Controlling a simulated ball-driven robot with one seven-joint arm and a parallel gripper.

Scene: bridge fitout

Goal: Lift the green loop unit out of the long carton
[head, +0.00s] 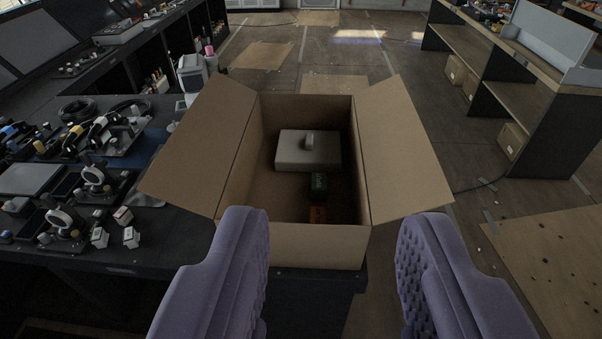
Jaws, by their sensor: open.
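The long carton (293,246) stands open in the middle of the head view, its side flaps folded outward. The green loop unit (319,186) is a small dark green block with pale marking, lying inside on the carton floor towards the right wall. Its loop cannot be made out in the shadow. My gripper (330,250) is open and empty. Its two purple padded fingers are in the foreground, one on each side of the carton's near end, apart from the green unit.
A cluttered dark bench (150,220) is at left. Shelving (510,85) stands at right. Floor beyond the carton is mostly open.

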